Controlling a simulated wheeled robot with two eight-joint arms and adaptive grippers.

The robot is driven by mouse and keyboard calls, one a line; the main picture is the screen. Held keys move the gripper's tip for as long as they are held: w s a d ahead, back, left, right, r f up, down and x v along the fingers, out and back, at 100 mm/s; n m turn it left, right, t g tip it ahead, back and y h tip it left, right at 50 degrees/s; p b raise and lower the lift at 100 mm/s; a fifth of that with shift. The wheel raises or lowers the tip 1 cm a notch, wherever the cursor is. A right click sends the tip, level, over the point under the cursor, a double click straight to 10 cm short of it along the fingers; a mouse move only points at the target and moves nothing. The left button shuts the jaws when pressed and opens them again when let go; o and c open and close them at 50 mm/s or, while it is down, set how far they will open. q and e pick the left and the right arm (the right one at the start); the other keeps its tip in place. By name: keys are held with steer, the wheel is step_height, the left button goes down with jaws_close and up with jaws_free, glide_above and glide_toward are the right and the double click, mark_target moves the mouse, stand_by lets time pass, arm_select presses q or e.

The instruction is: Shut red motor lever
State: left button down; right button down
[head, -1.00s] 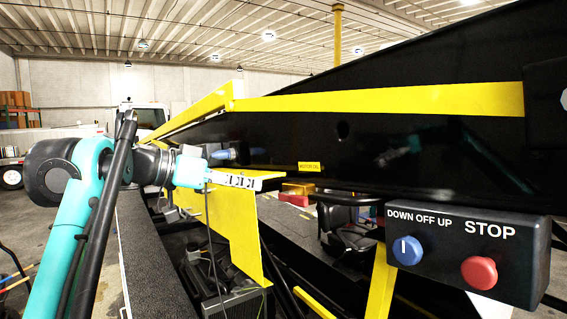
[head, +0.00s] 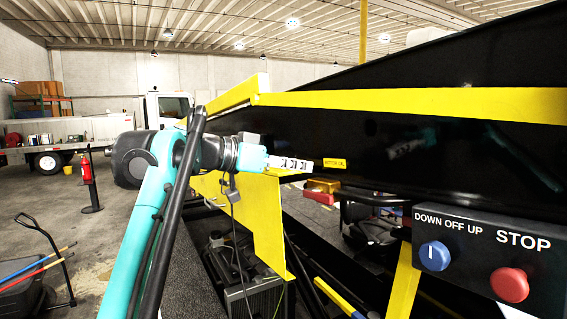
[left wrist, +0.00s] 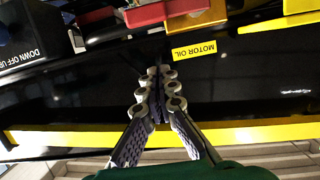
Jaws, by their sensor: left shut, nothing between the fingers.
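My left gripper (head: 310,165) is shut and empty, in front of the black side panel just left of the yellow MOTOR OIL label (head: 334,163). Its closed fingertips (left wrist: 155,74) also show in the left wrist view. A red block-like part (head: 320,197), seemingly the red motor lever, lies below and slightly right of the fingertips, beside a yellow part (head: 322,185). In the left wrist view, which is upside down, the red part (left wrist: 145,14) and yellow part (left wrist: 186,7) are at the top, apart from the fingers. My right gripper is not in view.
A control box (head: 480,300) with a blue knob (head: 434,256) and red STOP button (head: 510,285) stands at the lower right. A yellow bent panel (head: 262,215) is below my left forearm. A yellow rail (head: 420,103) runs above.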

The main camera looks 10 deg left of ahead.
mark_target(321, 195)
arm_select(q)
steer(key=d+f, duration=0.1)
steer(key=w+d+f, duration=0.1)
steer(key=f, duration=0.1)
steer(key=d+f, duration=0.1)
steer(key=shift+w+f, duration=0.15)
steer(key=shift+f, duration=0.25)
steer(key=shift+w, duration=0.15)
